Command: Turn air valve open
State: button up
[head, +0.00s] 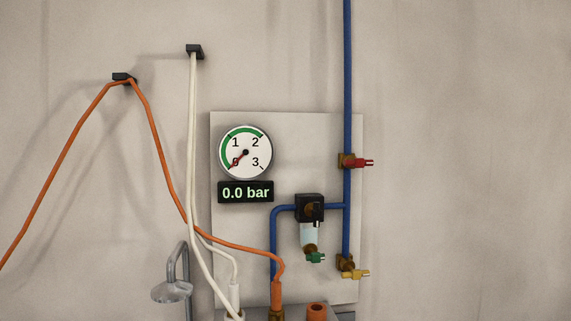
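A blue vertical pipe (348,100) runs down the wall panel in the head view. On it sits a brass valve with a red handle (360,162); the handle points right, across the pipe. Lower on the same pipe is a brass valve with a yellow handle (355,273), also pointing right. A small green handle (316,258) sits under the clear bowl of a black regulator (309,208). No label shows which one is the air valve. The round gauge (245,152) has its needle at 0, and the display (246,192) reads 0.0 bar. My gripper is not in view.
An orange hose (155,130) and white hoses (192,130) hang from black wall hooks at the left. A grey shower-like head (172,291) is at lower left. An orange fitting (317,311) shows at the bottom edge. The wall right of the red handle is clear.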

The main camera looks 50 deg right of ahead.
aim_at(358, 162)
jog(key=u, duration=2.05)
jog(key=k, duration=2.4)
jog(key=z, duration=1.05)
